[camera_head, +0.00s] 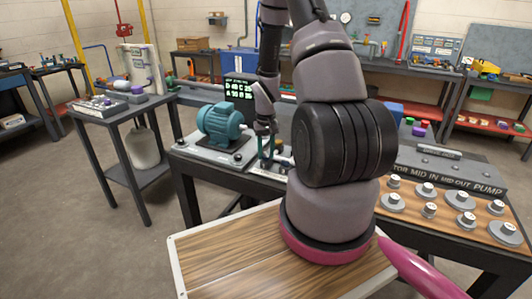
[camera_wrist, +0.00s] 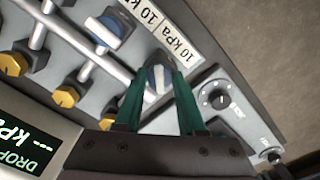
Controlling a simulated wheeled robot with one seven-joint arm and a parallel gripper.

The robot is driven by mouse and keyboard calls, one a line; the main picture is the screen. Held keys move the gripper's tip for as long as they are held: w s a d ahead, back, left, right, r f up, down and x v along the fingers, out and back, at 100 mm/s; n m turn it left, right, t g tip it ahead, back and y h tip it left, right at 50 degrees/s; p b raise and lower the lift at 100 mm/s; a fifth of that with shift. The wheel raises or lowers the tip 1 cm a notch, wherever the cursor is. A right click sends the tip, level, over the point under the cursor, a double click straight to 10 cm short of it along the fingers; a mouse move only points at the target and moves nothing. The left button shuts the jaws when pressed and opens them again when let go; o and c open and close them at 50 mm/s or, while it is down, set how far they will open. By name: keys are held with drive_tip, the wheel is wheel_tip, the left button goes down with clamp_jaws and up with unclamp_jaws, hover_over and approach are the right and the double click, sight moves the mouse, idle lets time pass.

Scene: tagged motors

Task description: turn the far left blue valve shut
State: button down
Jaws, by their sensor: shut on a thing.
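My gripper (camera_wrist: 158,76) has two green fingers, closed around a blue and white valve handle (camera_wrist: 156,80) beside the kPa labels. The fingers cover part of the handle. A second blue valve handle (camera_wrist: 106,30) sits on the same panel at the upper left of the wrist view, apart from the fingers. I cannot tell from the wrist view which one is the far left valve. In the head view my gripper (camera_head: 267,152) reaches down to the bench just right of a teal motor (camera_head: 222,124); the valves there are too small and hidden to make out.
Pale pipes and yellow hex fittings (camera_wrist: 66,96) lie left of the fingers. A plate with a black knob (camera_wrist: 219,98) stands close on the right. A display (camera_wrist: 28,150) is at the lower left. Several round knobs (camera_head: 466,219) sit on the bench's right side.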

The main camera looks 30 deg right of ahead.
sight(266, 155)
drive_tip(key=n, duration=0.4)
drive_tip(key=shift+n, duration=2.2)
drive_tip(key=c, duration=0.5)
unclamp_jaws()
wheel_tip(266, 155, up, 11)
